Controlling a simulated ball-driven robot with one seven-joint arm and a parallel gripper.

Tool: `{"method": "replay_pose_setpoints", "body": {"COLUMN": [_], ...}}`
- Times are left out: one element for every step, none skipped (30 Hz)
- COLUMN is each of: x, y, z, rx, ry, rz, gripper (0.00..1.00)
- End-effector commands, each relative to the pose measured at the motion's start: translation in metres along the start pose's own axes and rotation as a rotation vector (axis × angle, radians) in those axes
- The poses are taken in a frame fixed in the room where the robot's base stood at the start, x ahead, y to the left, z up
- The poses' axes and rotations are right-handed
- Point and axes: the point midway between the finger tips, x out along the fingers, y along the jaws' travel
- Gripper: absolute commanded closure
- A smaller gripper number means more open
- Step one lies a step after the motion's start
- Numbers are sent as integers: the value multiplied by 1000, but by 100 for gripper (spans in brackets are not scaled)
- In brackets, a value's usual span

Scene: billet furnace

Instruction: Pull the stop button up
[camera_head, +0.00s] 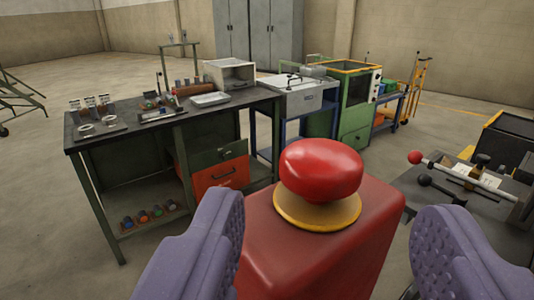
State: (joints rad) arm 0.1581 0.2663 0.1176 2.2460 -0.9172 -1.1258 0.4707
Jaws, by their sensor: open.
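The stop button (321,169) is a red mushroom cap over a yellow ring (317,210). It sits on top of a red box (315,250) in the middle foreground. My gripper (340,240) shows as two purple textured fingers, one at the lower left and one at the lower right. The fingers are wide open with the red box and button between them in the picture. They do not appear to touch the button, and nothing is held. The lower part of the box is cut off by the frame.
A dark workbench (215,112) with small parts and an orange drawer (214,178) stands behind at left. A green machine (350,100) stands at the back. At right is a dark table (425,200) with a red-knobbed lever (415,158). Open floor (40,230) lies at left.

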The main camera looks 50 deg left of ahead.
Motion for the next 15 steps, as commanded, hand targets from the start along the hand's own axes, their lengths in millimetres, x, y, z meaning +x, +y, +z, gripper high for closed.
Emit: {"method": "replay_pose_setpoints", "body": {"x": [8, 13, 20, 26, 31, 39, 44, 48, 54, 58, 61, 65, 67, 68, 70], "y": [-1, -1, -1, 0, 0, 0, 0, 0, 0, 0, 0, 1, 1, 1, 1], "z": [2, 2, 2, 2, 2, 2, 2, 2, 2, 2, 2, 1, 1, 0, 0], "rx": [-1, -1, -1, -2, -3, -2, -3, -3, -4, -4, -3, -4, -4, -4, -4], "ry": [1, 1, 2, 1, 2, 1, 2, 2, 2, 1, 1, 2, 2, 2, 2], "rz": [-4, -4, -2, -2, -3, -1, 0, -1, -1, 0, 1, 1, 2, 2, 2], "gripper": [37, 37, 37, 37, 37, 37, 37, 37, 37, 37, 37, 37, 37, 37, 37]}}
